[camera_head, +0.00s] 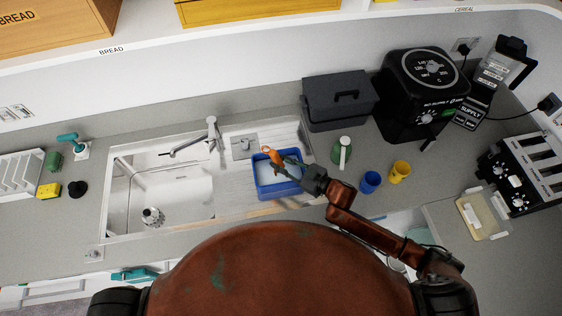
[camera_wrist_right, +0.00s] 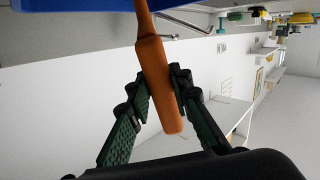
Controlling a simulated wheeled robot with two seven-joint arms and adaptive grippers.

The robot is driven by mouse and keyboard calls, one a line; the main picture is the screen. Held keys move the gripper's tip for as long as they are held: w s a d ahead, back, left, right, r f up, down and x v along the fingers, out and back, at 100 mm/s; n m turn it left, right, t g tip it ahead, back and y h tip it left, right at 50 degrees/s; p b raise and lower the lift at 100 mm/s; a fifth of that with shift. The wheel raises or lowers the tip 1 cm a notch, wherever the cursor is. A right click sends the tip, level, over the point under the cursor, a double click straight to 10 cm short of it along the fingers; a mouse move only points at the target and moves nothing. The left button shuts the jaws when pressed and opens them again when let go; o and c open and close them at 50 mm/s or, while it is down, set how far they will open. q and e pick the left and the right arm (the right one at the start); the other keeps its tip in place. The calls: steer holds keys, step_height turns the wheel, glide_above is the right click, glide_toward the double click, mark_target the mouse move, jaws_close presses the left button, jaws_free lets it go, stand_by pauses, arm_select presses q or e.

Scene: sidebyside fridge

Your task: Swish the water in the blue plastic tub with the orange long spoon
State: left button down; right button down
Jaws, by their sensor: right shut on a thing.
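The blue plastic tub (camera_head: 278,189) sits on the drainboard side of the sink, with pale contents showing inside it. The orange long spoon (camera_head: 269,151) is over the tub's back edge in the head view. My right gripper (camera_head: 288,160) reaches over the tub from the right and is shut on the spoon's handle. In the right wrist view the orange handle (camera_wrist_right: 158,85) lies between the green fingers, and its thin part runs up toward the blue tub (camera_wrist_right: 90,5). The spoon's far end is hidden. My left gripper does not show.
The sink basin (camera_head: 180,185) and tap (camera_head: 211,135) are left of the tub. A green-and-white bottle (camera_head: 341,152), blue cup (camera_head: 371,182) and yellow cup (camera_head: 400,171) stand to the right. A dark grey box (camera_head: 338,103) and black appliance (camera_head: 422,90) stand behind.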

mark_target(277, 153)
steer(key=shift+s+a+r+p, duration=0.1)
steer(key=shift+a+r+p, duration=0.05)
steer(key=shift+r+p, duration=1.15)
steer(key=shift+w+a+r+p, duration=0.1)
steer(key=shift+a+r+p, duration=0.1)
steer(key=shift+r+p, duration=1.05)
steer(key=shift+s+a+r+p, duration=0.1)
steer(key=shift+a+r+p, duration=0.05)
steer(key=shift+r+p, duration=1.15)
steer(key=shift+r, duration=0.15)
steer(key=shift+b, duration=0.3)
